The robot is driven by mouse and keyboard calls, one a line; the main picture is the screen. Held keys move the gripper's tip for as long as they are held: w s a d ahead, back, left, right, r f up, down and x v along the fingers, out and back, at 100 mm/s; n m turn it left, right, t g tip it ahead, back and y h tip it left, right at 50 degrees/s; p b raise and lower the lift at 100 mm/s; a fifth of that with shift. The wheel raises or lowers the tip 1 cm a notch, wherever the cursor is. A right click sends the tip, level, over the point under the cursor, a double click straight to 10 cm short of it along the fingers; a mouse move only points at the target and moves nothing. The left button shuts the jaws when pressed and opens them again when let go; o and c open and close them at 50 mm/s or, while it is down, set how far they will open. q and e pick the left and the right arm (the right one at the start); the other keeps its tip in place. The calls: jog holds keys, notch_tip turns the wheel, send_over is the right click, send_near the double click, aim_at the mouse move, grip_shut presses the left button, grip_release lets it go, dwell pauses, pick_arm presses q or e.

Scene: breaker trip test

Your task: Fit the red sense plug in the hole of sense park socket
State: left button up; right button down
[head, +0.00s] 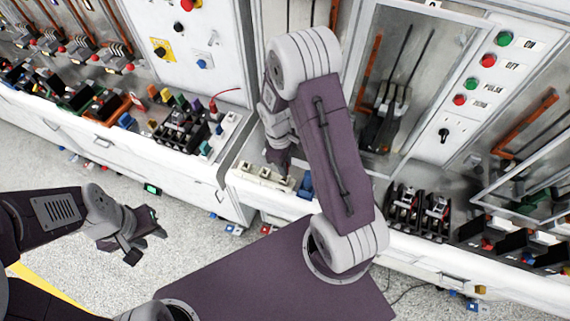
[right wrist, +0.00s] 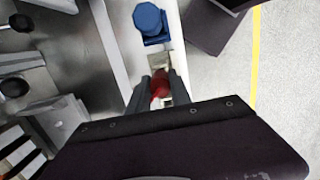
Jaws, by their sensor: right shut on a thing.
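My right gripper (right wrist: 158,98) is shut on the red sense plug (right wrist: 159,84), which shows between its fingers in the right wrist view. The plug is over a pale socket block (right wrist: 159,62) on the white ledge, next to a blue part. The gripper hides much of the block, and I cannot tell whether the plug is in a hole. In the head view my right gripper (head: 280,164) points down at a row of white socket blocks (head: 263,174). I cannot tell which is the sense park socket. My left gripper (head: 146,246) is open and empty above the floor.
A blue part (head: 305,186) stands right of the white blocks; it also shows in the right wrist view (right wrist: 149,20). Black breakers (head: 418,208) stand further right. A red lead (head: 214,104) is on the left bench. A cabinet with push buttons (head: 473,84) rises behind.

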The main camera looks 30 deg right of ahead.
jog(key=shift+w, duration=0.2)
jog(key=shift+s, duration=0.25)
jog(key=shift+w, duration=0.1)
jog(key=shift+p, duration=0.35)
dwell(0.7)
jog(key=shift+f+b, duration=1.55)
jog(key=shift+f, duration=0.6)
jog(key=c, duration=1.1)
grip_release()
jog(key=shift+r, duration=0.1)
